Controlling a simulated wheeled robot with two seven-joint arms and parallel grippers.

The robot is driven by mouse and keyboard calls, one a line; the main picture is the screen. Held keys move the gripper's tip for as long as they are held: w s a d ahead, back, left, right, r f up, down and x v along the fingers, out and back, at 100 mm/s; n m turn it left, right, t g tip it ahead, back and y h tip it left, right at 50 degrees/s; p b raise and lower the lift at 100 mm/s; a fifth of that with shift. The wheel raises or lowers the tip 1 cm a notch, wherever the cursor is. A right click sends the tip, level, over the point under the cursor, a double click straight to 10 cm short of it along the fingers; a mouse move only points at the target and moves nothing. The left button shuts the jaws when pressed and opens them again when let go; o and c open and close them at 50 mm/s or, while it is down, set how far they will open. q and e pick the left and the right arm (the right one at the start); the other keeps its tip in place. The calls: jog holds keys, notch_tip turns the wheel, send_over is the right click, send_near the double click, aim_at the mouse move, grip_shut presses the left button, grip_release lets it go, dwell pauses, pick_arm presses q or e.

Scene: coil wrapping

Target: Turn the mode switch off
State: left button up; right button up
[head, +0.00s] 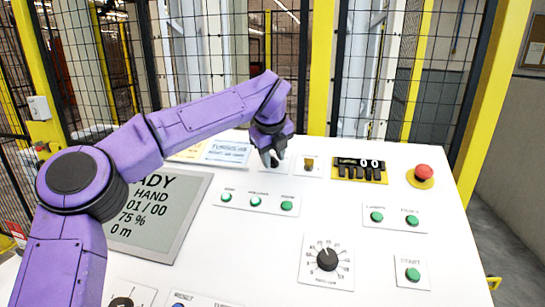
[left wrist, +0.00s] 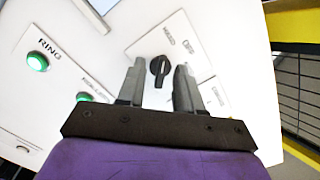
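The mode switch (left wrist: 160,71) is a black rotary knob on a white plate with small labels, seen in the left wrist view. Its pointer lies roughly upright in that picture; the labels are too blurred to read surely. My left gripper (left wrist: 159,80) is open, with one finger on each side of the knob and visible gaps between. I cannot tell how far above the panel the fingertips are. In the head view my left gripper (head: 271,160) is over the back of the panel and hides most of the switch. My right gripper is not in view.
The white panel (head: 240,240) holds green buttons (head: 287,206), a dial (head: 327,260), a black-and-yellow unit (head: 360,170) and a red emergency button (head: 424,173). A display (head: 150,215) is at the left. A mesh fence (head: 440,70) stands behind.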

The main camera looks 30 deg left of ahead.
pick_arm(q)
grip_shut()
jog(key=m+p, duration=0.1)
jog(key=m, duration=0.3)
jog(key=shift+m, duration=0.3)
jog(key=shift+f+m+p, duration=0.1)
jog(key=shift+m+p, duration=0.85)
jog(key=shift+m, duration=1.15)
jog(key=shift+o, duration=0.7)
grip_release()
